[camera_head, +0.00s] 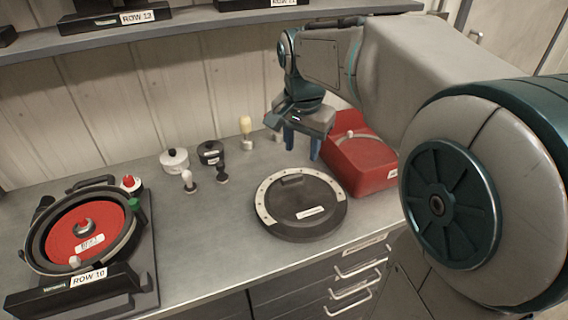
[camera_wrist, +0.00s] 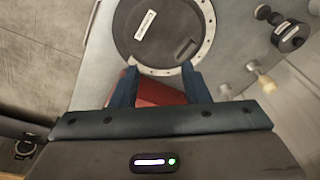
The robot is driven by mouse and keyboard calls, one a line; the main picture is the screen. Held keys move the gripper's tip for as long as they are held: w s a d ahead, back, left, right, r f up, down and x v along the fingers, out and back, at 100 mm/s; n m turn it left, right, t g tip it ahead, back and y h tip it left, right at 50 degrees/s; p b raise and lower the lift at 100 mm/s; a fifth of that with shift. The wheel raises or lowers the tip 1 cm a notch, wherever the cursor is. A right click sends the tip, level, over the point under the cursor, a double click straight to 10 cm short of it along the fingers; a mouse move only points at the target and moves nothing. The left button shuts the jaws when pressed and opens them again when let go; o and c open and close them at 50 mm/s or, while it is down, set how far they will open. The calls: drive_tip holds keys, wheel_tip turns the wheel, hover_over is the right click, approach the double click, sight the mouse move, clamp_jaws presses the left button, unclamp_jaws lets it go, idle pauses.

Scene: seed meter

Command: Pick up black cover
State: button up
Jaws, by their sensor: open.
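The black cover (camera_head: 318,218) is a round dark disc lying flat on the grey bench. It has a pale dotted arc along its rim, a small raised handle near its back edge and a white label. In the wrist view the cover (camera_wrist: 177,25) fills the top middle, its handle at the lower right of the disc. My gripper (camera_head: 302,148) points down above the bench, behind the cover and left of the red bin. In the wrist view my gripper (camera_wrist: 159,72) is open and empty, its fingers apart, with the tips overlapping the cover's near rim.
A red bin (camera_head: 372,172) stands right of the cover. Left of it are a white-knobbed pot (camera_head: 174,160), a black knob piece (camera_head: 210,153) and several small handled tools. A seed meter (camera_head: 95,225) with a red disc sits at far left. A shelf (camera_head: 200,32) runs above.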

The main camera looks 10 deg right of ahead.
drive_tip(key=w+f+m+g+b, duration=0.2)
drive_tip(key=w+f+m+b, duration=0.35)
drive_tip(key=w, duration=0.75)
drive_tip(key=m+p, duration=0.2)
hover_over(292, 176)
drive_tip(key=shift+y, duration=0.3)
wheel_tip(292, 176, down, 9)
drive_tip(key=shift+w+a+f, duration=0.1)
drive_tip(key=shift+w, duration=0.05)
wheel_tip(292, 176, down, 6)
drive_tip(key=shift+r, duration=0.25)
clamp_jaws()
